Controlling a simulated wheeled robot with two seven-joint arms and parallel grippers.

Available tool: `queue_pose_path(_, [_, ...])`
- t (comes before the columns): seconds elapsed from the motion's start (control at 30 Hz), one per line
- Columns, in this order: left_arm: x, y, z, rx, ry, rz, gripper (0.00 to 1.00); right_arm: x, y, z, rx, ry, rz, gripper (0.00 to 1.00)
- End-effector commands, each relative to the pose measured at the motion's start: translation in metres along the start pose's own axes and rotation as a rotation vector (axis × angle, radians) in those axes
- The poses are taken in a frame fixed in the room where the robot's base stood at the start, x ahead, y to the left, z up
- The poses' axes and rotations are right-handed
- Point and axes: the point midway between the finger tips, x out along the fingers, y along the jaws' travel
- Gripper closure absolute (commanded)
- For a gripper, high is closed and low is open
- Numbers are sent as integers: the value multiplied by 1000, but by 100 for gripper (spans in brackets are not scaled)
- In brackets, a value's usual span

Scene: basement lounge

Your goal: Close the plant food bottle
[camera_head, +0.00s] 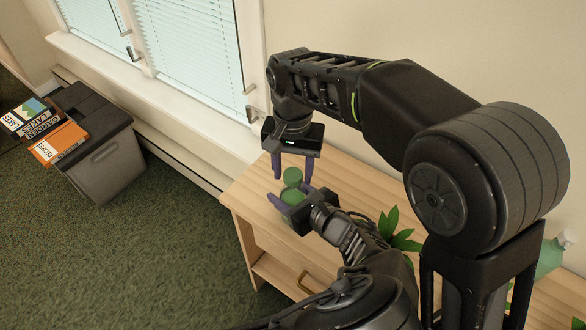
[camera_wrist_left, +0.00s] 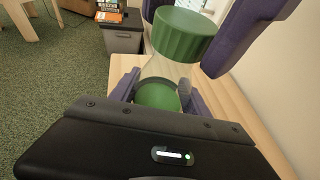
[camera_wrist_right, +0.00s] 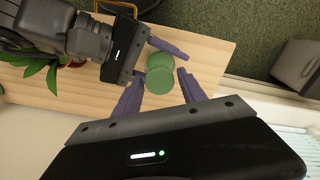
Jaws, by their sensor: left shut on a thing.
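The plant food bottle's green body (camera_head: 294,196) is above the wooden cabinet top, and also shows in the left wrist view (camera_wrist_left: 160,95). My left gripper (camera_head: 292,194) is shut around it. The ribbed green cap (camera_wrist_left: 185,32) is directly above the body, with a pale, see-through part between them. I cannot tell whether the cap is fully seated. My right gripper (camera_head: 293,168) points down from above, its two purple fingers on either side of the cap (camera_wrist_right: 160,72). Narrow gaps show beside the cap, so it looks open.
The wooden cabinet (camera_head: 240,192) has a green-leaved plant (camera_head: 398,232) near my left forearm and a pale green bottle (camera_head: 551,256) at far right. A window wall stands behind. A grey bin (camera_head: 105,170) with books (camera_head: 58,141) stands on the carpet at left.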

Motion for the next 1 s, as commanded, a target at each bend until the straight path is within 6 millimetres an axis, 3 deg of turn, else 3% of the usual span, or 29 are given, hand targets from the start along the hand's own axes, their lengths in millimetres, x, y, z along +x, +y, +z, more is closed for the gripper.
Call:
queue_pose_path(0.17, [0, 0, 0, 0, 0, 0, 100, 0, 0, 0, -1, 0, 0, 37])
queue_pose_path(0.53, [0, 0, 0, 0, 0, 0, 100, -6, 0, 0, -2, -1, -1, 37])
queue_pose_path(1.0, [0, 0, 0, 0, 0, 0, 100, -69, 0, 0, -1, 0, -2, 37])
